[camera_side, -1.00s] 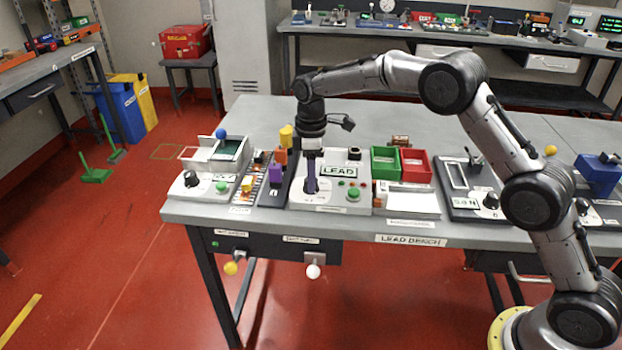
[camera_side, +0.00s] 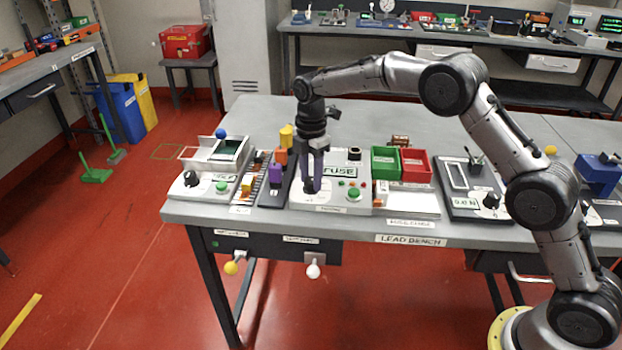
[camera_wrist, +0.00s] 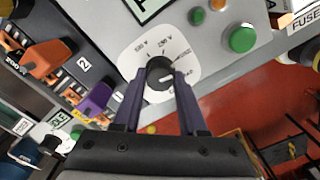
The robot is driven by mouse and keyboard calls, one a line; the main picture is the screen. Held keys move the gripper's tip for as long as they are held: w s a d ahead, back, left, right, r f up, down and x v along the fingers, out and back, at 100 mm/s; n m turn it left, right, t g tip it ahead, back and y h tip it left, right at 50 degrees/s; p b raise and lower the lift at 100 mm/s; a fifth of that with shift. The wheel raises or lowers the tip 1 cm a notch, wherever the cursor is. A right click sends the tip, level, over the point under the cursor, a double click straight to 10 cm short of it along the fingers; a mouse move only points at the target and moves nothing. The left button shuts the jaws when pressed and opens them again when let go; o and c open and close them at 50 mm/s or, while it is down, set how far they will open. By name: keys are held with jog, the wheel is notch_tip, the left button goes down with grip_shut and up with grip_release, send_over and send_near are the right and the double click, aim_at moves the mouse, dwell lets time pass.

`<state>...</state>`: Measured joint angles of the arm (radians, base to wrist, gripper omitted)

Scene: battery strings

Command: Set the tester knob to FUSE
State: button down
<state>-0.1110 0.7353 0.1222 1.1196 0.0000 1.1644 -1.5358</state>
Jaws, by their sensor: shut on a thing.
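My gripper (camera_side: 311,188) points down over the tester's left part. In the wrist view, the purple fingers of my gripper (camera_wrist: 159,82) are shut on the knob, one on each side.
Purple and orange handles (camera_side: 276,173) stand close to the tester's left. A green button (camera_side: 353,194) is on the tester to the right of the knob. Green (camera_side: 384,174) and red bins (camera_side: 416,179) stand to its right. The bench behind is mostly clear.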

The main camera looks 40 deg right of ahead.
aim_at(311, 179)
jog(key=shift+n, duration=1.1)
jog(key=c, duration=0.5)
grip_release()
jog(key=shift+r, duration=0.1)
jog(key=shift+r, duration=1.65)
